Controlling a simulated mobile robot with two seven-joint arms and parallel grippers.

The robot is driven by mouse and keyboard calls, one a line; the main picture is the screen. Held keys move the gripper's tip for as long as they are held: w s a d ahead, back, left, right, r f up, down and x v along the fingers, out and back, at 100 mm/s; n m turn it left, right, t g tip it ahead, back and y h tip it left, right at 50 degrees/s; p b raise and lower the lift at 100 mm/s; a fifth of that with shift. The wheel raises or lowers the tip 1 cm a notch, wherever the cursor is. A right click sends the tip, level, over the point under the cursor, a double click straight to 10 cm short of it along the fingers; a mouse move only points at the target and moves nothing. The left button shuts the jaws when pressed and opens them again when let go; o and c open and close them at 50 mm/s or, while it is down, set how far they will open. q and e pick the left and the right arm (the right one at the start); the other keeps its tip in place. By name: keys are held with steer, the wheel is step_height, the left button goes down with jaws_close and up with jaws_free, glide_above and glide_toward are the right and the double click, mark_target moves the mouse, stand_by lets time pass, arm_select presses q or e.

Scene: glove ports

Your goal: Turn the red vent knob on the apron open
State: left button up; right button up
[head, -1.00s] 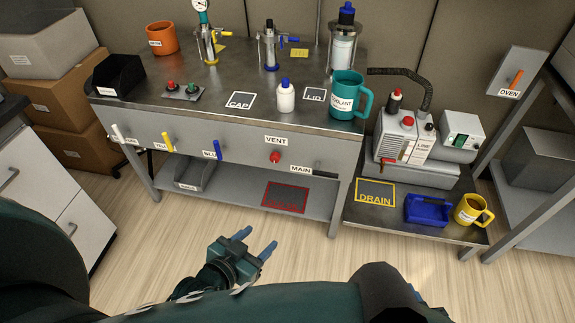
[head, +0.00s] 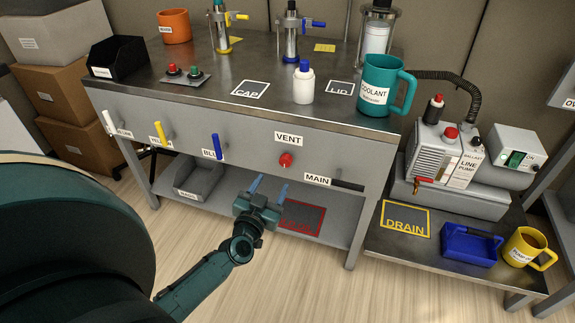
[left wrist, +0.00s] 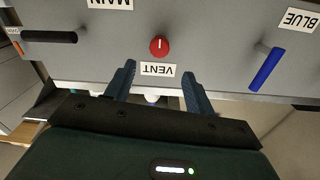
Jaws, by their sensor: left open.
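The red vent knob (head: 285,160) is on the grey front apron (head: 250,148) of the bench, under the VENT label (head: 289,139). In the left wrist view the apron appears upside down, and the round red knob (left wrist: 159,47) shows a pale upright mark on its face. My left gripper (head: 269,187) is open and empty, in front of the apron and below the knob in the head view. In the left wrist view its fingers (left wrist: 159,72) spread either side of the VENT label, apart from the knob. My right gripper is not in view.
A black MAIN lever (head: 347,186) sits right of the knob, and a blue lever (head: 215,146) sits left. A lower shelf (head: 335,225) with a grey bin (head: 197,180) lies beneath. A teal mug (head: 381,82) and white bottle (head: 304,85) stand on the bench top.

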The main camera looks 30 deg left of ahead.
mark_target(284, 163)
arm_select(q)
steer(key=b+x, duration=0.2)
steer(key=x, duration=0.7)
steer(key=shift+w+f+b, duration=0.1)
steer(key=shift+w+b, duration=0.1)
steer(key=shift+b, duration=0.1)
steer(key=shift+w+a, duration=0.1)
steer(key=shift+w, duration=0.35)
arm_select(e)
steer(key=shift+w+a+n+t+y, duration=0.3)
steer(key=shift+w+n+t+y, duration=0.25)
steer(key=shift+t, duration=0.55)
arm_select(q)
steer(key=c, duration=1)
